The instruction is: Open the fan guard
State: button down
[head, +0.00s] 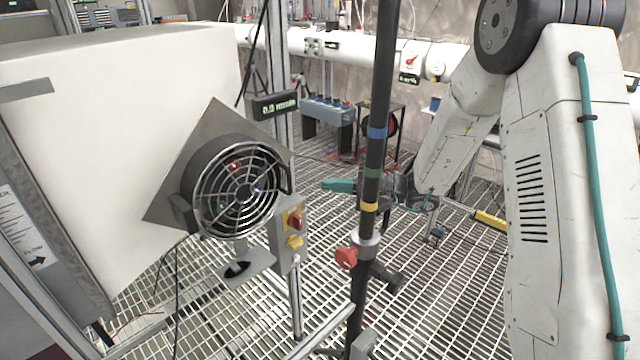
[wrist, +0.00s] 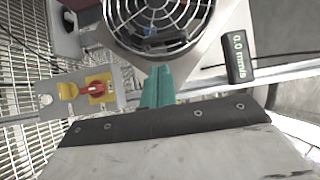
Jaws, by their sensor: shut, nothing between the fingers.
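The fan guard (head: 241,188) is a round wire grille on the front of a dark fan housing, mounted on a grey square plate on the side of the white duct. It lies against the housing and looks closed. A dark handle shows at its right edge. In the wrist view the guard (wrist: 165,14) is at the top, cut off by the frame edge. My gripper (head: 338,185) has teal fingers, shut and empty, to the right of the fan and apart from it. In the wrist view its fingers (wrist: 158,84) point up toward the guard's lower rim.
A switch box (head: 291,228) with red and yellow knobs stands just below the guard's right side. A black upright pole (head: 374,150) with coloured bands and a red knob (head: 346,257) stands in front of my gripper. A display (head: 275,105) reads 0.0. Open grating floor lies behind.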

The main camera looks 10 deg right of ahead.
aim_at(280, 181)
jog(key=x, duration=0.8)
jog(key=shift+a, duration=0.2)
